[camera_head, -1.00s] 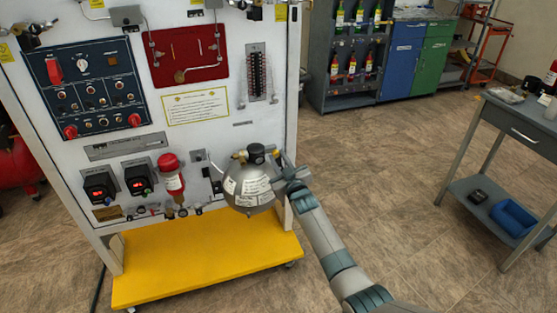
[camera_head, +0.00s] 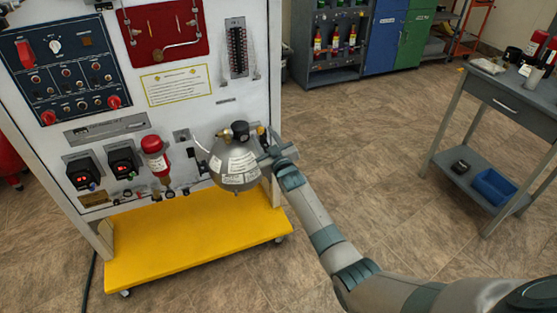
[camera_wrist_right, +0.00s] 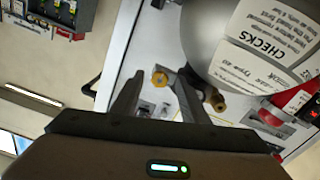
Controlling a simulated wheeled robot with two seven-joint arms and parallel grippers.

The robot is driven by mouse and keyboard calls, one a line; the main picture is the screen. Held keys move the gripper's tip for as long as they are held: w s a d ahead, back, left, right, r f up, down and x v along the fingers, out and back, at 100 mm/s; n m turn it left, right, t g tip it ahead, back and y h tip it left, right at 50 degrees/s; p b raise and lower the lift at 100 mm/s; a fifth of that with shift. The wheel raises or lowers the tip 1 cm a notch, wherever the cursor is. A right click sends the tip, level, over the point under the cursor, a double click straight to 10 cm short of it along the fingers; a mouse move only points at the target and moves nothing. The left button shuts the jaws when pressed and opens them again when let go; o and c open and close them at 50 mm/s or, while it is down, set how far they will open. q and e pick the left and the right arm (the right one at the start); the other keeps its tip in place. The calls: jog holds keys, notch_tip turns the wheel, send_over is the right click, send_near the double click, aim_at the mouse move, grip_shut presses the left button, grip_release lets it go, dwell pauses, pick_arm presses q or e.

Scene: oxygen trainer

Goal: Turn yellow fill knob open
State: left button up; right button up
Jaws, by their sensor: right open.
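A small yellow knob (camera_wrist_right: 160,78) shows in the right wrist view, between the tips of my right gripper (camera_wrist_right: 158,86). The gripper is open, with one finger on each side of the knob; I cannot tell whether either finger touches it. The knob sits beside the grey metal sphere (camera_head: 235,166), which carries white labels and hangs at the front of the white trainer panel. In the head view, my right gripper (camera_head: 273,150) is at the sphere's right side, near a small yellow fitting (camera_head: 261,131). My left gripper is not in view.
A black knob (camera_head: 240,130) tops the sphere, and a red-topped cylinder (camera_head: 154,155) stands left of it. The trainer's yellow base (camera_head: 190,245) juts out below. A grey side table (camera_head: 485,110) stands at the right. The floor between is clear.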

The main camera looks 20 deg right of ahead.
jog(key=shift+s, duration=0.45)
jog(key=s, duration=1.5)
jog(key=shift+s+d, duration=0.25)
jog(key=shift+s, duration=0.15)
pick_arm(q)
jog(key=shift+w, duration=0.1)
